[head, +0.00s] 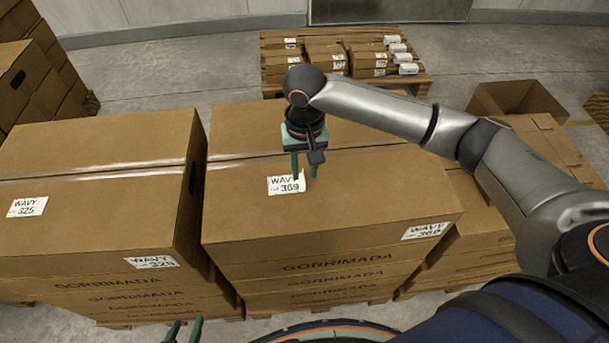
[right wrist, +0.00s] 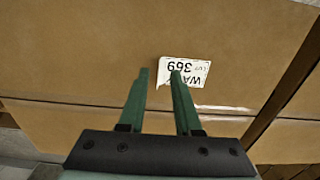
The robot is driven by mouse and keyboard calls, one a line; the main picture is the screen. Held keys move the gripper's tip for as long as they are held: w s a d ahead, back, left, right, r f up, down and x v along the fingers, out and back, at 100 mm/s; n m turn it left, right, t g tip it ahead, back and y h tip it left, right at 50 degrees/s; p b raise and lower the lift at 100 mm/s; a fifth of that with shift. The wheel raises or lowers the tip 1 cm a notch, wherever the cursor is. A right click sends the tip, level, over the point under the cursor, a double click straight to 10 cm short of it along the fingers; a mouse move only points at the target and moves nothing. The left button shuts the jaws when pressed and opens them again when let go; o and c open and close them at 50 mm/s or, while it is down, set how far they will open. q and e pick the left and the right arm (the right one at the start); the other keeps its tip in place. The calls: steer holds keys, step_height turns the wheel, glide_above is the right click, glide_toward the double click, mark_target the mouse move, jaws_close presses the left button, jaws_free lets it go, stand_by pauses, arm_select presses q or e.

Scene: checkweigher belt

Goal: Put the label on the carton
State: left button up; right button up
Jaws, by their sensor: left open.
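A white label reading WAVY 369 (head: 287,186) lies on the top of the middle carton (head: 390,185), near the centre. It also shows in the right wrist view (right wrist: 190,72), upside down, with one finger partly over it. Another WAVY 369 label (head: 426,230) is on the carton's front right edge. My right gripper (head: 304,177) points down over the top label, its fingers apart with nothing visible between them. I cannot tell whether a fingertip touches the label. My left gripper (head: 185,325) is open and empty at the bottom edge, low in front of the cartons.
A carton stack with WAVY 325 labels (head: 90,200) stands on the left, with a narrow gap to the middle stack. More cartons (head: 480,220) stand on the right, partly behind my right arm.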

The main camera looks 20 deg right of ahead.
step_height(320, 180, up, 8)
steer(key=shift+r, duration=0.2)
steer(key=shift+c, duration=0.4)
